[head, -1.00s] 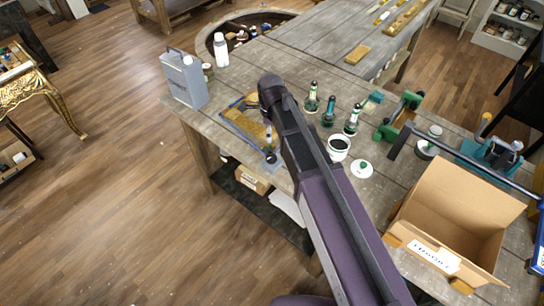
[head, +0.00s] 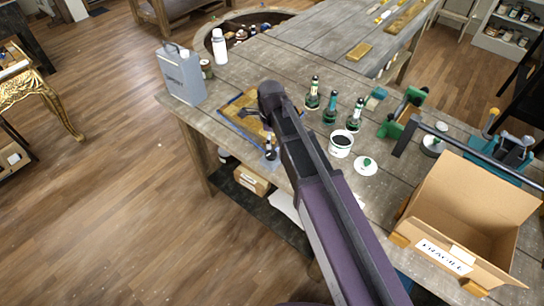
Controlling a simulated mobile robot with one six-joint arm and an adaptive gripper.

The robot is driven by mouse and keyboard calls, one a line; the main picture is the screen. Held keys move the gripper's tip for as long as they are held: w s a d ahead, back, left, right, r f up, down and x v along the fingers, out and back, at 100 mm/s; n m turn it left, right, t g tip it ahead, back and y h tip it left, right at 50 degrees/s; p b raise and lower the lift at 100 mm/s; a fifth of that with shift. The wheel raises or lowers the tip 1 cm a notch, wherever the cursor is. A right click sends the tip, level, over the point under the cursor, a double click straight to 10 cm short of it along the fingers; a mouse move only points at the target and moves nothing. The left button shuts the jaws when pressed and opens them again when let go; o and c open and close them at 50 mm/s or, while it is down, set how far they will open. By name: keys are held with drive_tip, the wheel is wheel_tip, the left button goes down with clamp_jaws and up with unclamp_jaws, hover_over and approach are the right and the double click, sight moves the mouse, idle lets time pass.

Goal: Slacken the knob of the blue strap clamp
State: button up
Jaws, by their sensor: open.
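The blue strap clamp (head: 233,121) runs around a flat golden-brown wooden piece (head: 236,104) at the left front of the grey workbench (head: 300,73). A small dark part at the strap's near corner, close to the bench edge, looks like its knob (head: 270,155). My gripper (head: 257,127) is over the right part of the wooden piece, just behind that corner in the picture. It is open and seems empty. My wrist and arm hide part of it and the right side of the strap. I cannot tell whether a finger touches the knob.
A grey metal can (head: 183,78) and a white bottle (head: 219,47) stand behind and left of the clamp. The floor left of the bench is clear.

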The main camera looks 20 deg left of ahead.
sight(271, 154)
drive_tip(key=shift+f+b, duration=3.6)
drive_tip(key=shift+f, duration=0.35)
drive_tip(key=c, duration=1.1)
drive_tip(key=shift+d, duration=0.35)
drive_tip(key=shift+c, duration=0.2)
drive_tip(key=shift+a, duration=0.25)
